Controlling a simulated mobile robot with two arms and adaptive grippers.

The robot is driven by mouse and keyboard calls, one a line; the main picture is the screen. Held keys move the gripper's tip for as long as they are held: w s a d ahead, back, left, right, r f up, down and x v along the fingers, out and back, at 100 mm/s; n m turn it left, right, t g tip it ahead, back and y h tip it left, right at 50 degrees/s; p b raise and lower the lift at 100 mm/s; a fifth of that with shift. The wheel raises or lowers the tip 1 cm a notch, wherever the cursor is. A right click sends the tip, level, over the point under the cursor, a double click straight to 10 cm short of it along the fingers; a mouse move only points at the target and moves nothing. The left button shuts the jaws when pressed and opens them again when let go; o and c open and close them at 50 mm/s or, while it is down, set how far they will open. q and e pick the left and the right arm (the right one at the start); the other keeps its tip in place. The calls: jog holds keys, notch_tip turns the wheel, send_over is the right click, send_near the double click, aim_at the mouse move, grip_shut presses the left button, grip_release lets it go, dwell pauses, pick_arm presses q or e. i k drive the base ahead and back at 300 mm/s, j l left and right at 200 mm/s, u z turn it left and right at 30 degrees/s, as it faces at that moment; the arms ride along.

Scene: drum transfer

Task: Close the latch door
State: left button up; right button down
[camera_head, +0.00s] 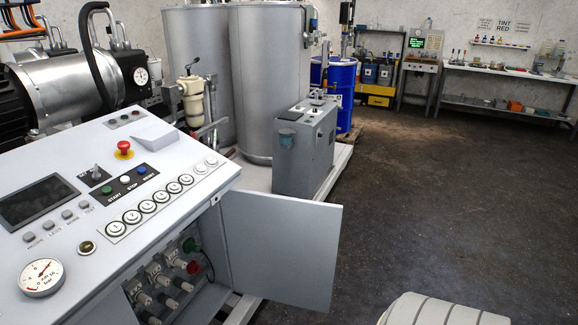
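The latch door (281,247) is a flat grey panel at the front right of the grey control console (150,215). It stands open, swung out to the right. The compartment behind it shows several pipe fittings or valves, a green one (190,245) and a red one (194,267) among them. No latch can be made out on the door.
The console top carries a red emergency button (124,149), a dark screen (36,200) and a gauge (41,277). Grey tanks (268,85), a grey box (304,150) and a blue drum (341,95) stand behind.

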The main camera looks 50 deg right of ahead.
aim_at(282, 249)
jog(key=l+u, duration=0.1)
jog(key=l, duration=0.35)
jog(key=k+l+u, duration=0.1)
jog(key=l, duration=0.3)
jog(key=l+u, duration=0.1)
jog(key=l, duration=0.35)
jog(key=k+l+u, duration=0.1)
jog(key=l, duration=0.3)
jog(key=k+l+u, duration=0.1)
jog(key=l, duration=0.3)
jog(key=k+l+u, duration=0.15)
jog(key=l, duration=0.3)
jog(key=k+l+u, duration=0.1)
jog(key=l, duration=0.3)
jog(key=k+l+u, duration=0.1)
jog(key=l, duration=0.25)
